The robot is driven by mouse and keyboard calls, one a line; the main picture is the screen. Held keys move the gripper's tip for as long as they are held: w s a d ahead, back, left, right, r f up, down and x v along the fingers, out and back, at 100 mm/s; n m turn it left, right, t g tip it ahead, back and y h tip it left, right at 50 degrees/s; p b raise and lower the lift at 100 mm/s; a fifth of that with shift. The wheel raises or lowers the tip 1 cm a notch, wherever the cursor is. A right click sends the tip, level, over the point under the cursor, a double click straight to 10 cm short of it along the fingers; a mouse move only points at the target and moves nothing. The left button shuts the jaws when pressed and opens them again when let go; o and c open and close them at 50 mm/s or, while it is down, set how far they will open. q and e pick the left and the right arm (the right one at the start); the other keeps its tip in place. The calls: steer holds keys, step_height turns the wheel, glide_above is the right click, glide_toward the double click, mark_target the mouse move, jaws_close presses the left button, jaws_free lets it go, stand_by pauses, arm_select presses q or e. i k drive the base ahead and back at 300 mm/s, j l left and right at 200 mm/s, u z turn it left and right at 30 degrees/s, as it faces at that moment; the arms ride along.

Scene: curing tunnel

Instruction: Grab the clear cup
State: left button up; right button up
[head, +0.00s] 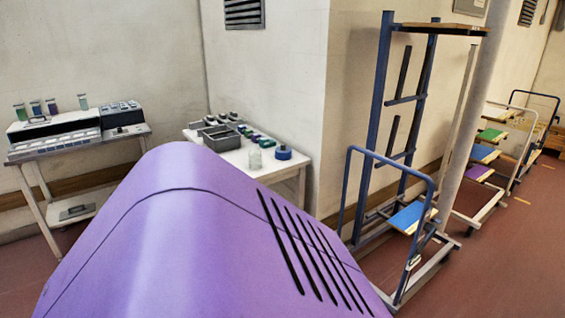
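A small clear vessel (255,160), which looks like the clear cup, stands upright on a white table (292,168) in the middle distance. It is small in the head view, so its exact shape is hard to tell. A blue round item (283,153) sits just to its right, and a grey tray (222,138) lies behind it to the left. Neither of my grippers shows in the head view.
A large purple slotted cover (200,240) fills the near foreground and hides part of the white table. A bench with instruments (75,130) stands at left. A blue-framed rack (378,110) and trolleys (410,215) stand at right. Red floor is open at far right.

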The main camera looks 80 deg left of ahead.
mark_target(255, 160)
steer(key=u, duration=2.85)
steer(key=i+l+u, duration=0.1)
steer(key=i+l, duration=0.3)
steer(key=i+l+u, duration=0.1)
steer(key=i+l, duration=0.3)
steer(key=l, duration=0.15)
steer(key=i+l+u, duration=0.1)
steer(key=i+l, duration=0.65)
steer(key=l, duration=0.3)
steer(key=u, duration=0.05)
